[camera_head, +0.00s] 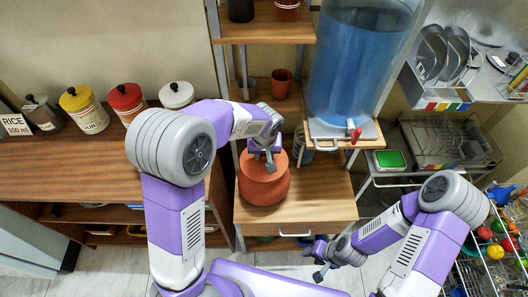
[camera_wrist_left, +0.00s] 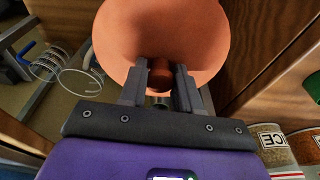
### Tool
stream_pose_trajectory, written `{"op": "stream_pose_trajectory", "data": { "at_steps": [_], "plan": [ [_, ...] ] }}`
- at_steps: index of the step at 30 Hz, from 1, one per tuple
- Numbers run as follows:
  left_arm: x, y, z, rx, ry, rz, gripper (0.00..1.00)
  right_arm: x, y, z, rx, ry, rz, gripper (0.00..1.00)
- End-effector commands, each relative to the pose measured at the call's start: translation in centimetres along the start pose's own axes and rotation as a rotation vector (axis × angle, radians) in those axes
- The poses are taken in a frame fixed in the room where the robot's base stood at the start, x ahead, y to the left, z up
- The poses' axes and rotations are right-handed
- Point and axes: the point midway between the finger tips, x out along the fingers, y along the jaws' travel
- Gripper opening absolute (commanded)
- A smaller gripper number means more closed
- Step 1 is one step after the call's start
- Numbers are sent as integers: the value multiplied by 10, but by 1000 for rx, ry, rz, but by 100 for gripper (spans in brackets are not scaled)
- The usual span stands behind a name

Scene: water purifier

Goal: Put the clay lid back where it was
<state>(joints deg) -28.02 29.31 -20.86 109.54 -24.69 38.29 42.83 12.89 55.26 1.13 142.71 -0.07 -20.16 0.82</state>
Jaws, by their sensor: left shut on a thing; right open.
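The orange-brown clay pot (camera_head: 266,190) stands on the wooden cabinet top below the water tank. My left gripper (camera_head: 269,162) is over its top. In the left wrist view my left gripper (camera_wrist_left: 160,84) is shut on the small round knob of the clay lid (camera_wrist_left: 160,35). The lid fills the top of that view. In the head view my gripper covers part of the pot's top, and I cannot tell whether the lid touches the rim. My right gripper (camera_head: 319,265) is open and empty, low in front of the cabinet and right of the pot.
The blue water tank (camera_head: 358,65) with a red tap (camera_head: 354,132) stands right behind the pot. A small clay cup (camera_head: 281,83) is on the shelf behind. Several canisters line the left counter (camera_head: 60,165). A dish rack (camera_head: 450,140) is at the right.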

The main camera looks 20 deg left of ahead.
Motion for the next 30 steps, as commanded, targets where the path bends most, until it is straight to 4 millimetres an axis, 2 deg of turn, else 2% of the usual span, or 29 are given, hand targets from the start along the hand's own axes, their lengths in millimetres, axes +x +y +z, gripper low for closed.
{"op": "stream_pose_trajectory", "data": {
  "at_steps": [30],
  "plan": [
    [13, 0, 2, -1, 2, 1, 0, 10, 4, 0, 0, 0, 0, 43]
  ]
}}
